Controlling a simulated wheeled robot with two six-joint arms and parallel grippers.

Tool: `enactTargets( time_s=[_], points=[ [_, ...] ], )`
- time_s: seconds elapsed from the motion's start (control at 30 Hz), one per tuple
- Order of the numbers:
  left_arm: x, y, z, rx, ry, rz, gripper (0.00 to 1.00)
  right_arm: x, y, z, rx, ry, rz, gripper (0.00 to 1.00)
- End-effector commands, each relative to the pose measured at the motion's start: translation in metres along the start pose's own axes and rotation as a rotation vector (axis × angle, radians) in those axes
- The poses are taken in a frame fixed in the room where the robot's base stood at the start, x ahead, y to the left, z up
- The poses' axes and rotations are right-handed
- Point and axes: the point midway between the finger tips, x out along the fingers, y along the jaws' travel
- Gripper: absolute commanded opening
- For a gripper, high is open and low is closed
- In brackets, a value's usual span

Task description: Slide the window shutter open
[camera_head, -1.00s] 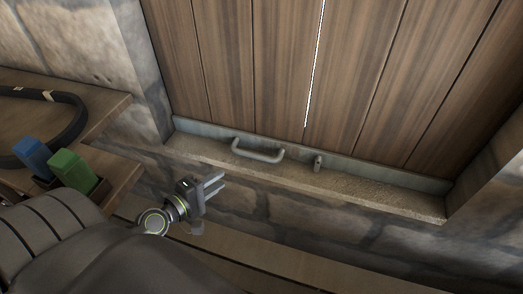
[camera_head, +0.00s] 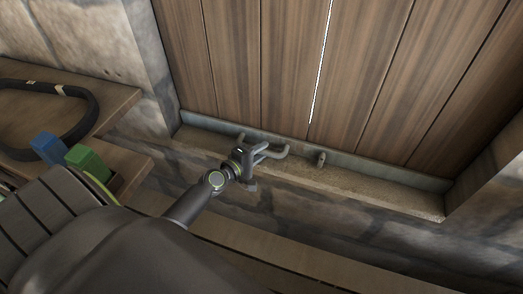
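The window shutter (camera_head: 285,75) is made of tall wooden planks, with a thin bright slit between two of them. A pale metal strip runs along its bottom, above a stone sill (camera_head: 385,192). A grey bar handle (camera_head: 281,153) sits low on the shutter, left of the slit's lower end. My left gripper (camera_head: 264,151) is at the handle, with its two fingers apart and pointing right. It overlaps the handle's left and middle part; I cannot tell whether it touches. My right gripper is not in view.
A small grey peg (camera_head: 321,158) stands to the right of the handle. At the left, a wooden shelf (camera_head: 125,165) carries a black belt (camera_head: 88,115), a blue block (camera_head: 47,147) and a green block (camera_head: 86,160). Stone wall flanks the window. The sill's right part is clear.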

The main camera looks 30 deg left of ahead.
Motion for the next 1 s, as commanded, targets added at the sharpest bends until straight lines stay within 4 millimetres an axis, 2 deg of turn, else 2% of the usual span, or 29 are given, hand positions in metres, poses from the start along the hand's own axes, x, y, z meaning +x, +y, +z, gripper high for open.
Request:
enactTargets(
  time_s=[0.37, 0.6, 0.87, 1.0],
  points=[
    [0.006, 0.000, 0.000, -0.001, 0.000, 0.000, 0.27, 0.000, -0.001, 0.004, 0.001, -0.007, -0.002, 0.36],
    [0.006, 0.000, 0.000, -0.001, 0.000, 0.000, 0.00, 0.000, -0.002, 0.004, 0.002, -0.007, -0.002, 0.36],
    [0.006, 0.001, 0.000, -0.001, 0.000, 0.000, 0.00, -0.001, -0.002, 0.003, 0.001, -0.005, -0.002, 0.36],
    [0.012, 0.012, 0.000, 0.000, -0.001, 0.001, 0.00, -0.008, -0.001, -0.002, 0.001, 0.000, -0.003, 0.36]
  ],
)
